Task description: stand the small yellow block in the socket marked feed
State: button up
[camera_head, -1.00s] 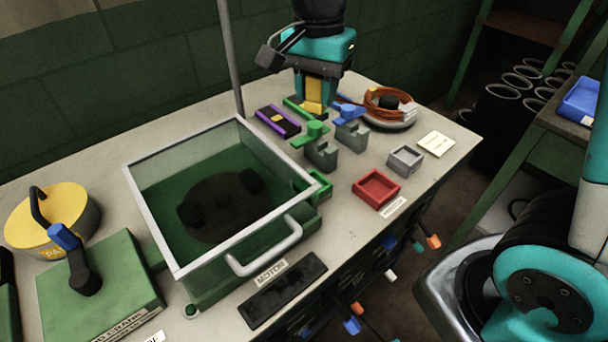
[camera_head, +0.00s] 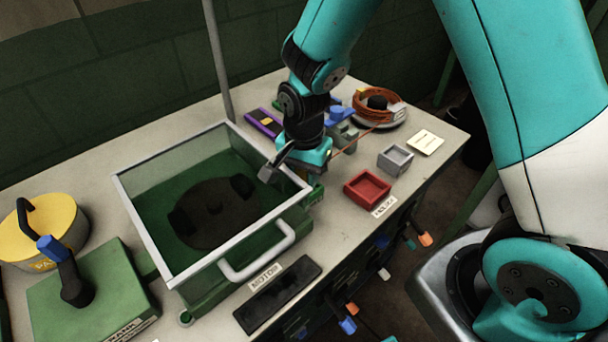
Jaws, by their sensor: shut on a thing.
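My gripper (camera_head: 308,158) is low over the bench at the right back corner of the glass-sided box, tilted away so that its fingertips are mostly hidden. The small yellow block is hidden now; it showed between the jaws in the earlier view. A small green socket (camera_head: 318,192) shows just below and beside the gripper. A red square socket (camera_head: 367,189) with a white label (camera_head: 384,206) at its front is to the right, apart from the gripper. A grey square socket (camera_head: 395,160) is behind it. I cannot read the label surely.
The green box with glass walls (camera_head: 290,242) and a grey handle fills the middle. A purple block (camera_head: 262,123), blue and grey fixtures (camera_head: 343,134) and an orange cable coil (camera_head: 379,103) stand behind. A yellow canister (camera_head: 45,230) and a green crank unit (camera_head: 95,295) are left.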

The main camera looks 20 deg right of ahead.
jog(key=shift+f, duration=0.5)
jog(key=shift+f, duration=0.1)
jog(key=o, duration=0.9)
